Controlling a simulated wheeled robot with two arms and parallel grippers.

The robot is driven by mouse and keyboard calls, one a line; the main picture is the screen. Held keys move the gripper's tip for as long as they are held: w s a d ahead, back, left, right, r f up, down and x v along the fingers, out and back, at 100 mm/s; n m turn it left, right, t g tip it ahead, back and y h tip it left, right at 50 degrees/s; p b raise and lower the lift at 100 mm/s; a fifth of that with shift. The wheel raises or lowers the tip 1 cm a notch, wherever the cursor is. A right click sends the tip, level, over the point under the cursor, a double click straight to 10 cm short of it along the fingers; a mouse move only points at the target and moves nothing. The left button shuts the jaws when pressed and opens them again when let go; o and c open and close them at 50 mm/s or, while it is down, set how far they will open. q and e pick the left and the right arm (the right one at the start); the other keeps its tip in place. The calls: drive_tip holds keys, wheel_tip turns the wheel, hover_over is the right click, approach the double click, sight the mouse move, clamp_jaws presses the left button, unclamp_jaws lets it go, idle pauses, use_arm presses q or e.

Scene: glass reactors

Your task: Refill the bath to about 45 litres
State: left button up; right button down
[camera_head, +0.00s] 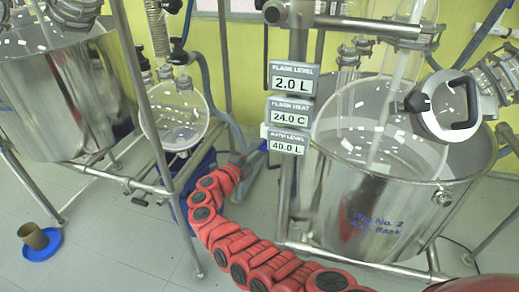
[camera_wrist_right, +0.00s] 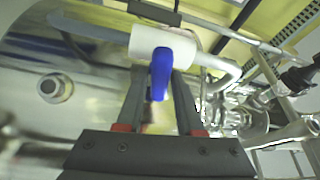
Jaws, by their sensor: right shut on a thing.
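The bath of rig 2 is the large steel vessel (camera_head: 350,215) at the right of the head view, with blue lettering on its front. Its bath level display (camera_head: 288,142) reads 40.0 L. My right gripper (camera_head: 258,146) reaches the post left of the bath, below the displays. In the right wrist view my right gripper (camera_wrist_right: 158,100) is shut on a blue valve handle (camera_wrist_right: 160,75), which hangs below a white pipe fitting (camera_wrist_right: 165,42). The handle is mostly hidden in the head view. My left gripper is not in view.
The flask level display (camera_head: 292,83) reads 2.0 L and the flask heat display (camera_head: 289,110) reads 24.0 C. A second steel vessel (camera_head: 60,100) and a round glass flask (camera_head: 175,115) stand at left. A brown cup (camera_head: 33,236) is on a blue dish (camera_head: 42,250) on the floor.

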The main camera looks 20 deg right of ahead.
drive_tip(key=shift+n+t, duration=0.3)
drive_tip(key=shift+n, duration=0.7)
drive_tip(key=n+t+p, duration=0.1)
drive_tip(key=n, duration=0.2)
drive_tip(key=shift+f+h, duration=0.1)
drive_tip(key=shift+h, duration=0.2)
drive_tip(key=n+t+p, duration=0.1)
drive_tip(key=n, duration=0.1)
drive_tip(key=n+t+p, duration=0.1)
drive_tip(key=n, duration=0.2)
drive_tip(key=shift+s+d+f+t+p, duration=0.1)
drive_tip(key=shift+t+p, duration=0.2)
drive_tip(key=shift+p, duration=0.1)
drive_tip(key=shift+f+n, duration=0.1)
drive_tip(key=shift+n, duration=0.6)
drive_tip(key=c, duration=0.7)
unclamp_jaws()
drive_tip(key=b+v, duration=0.1)
drive_tip(key=v, duration=1.6)
drive_tip(key=shift+s+b, duration=0.3)
drive_tip(key=shift+b, duration=0.1)
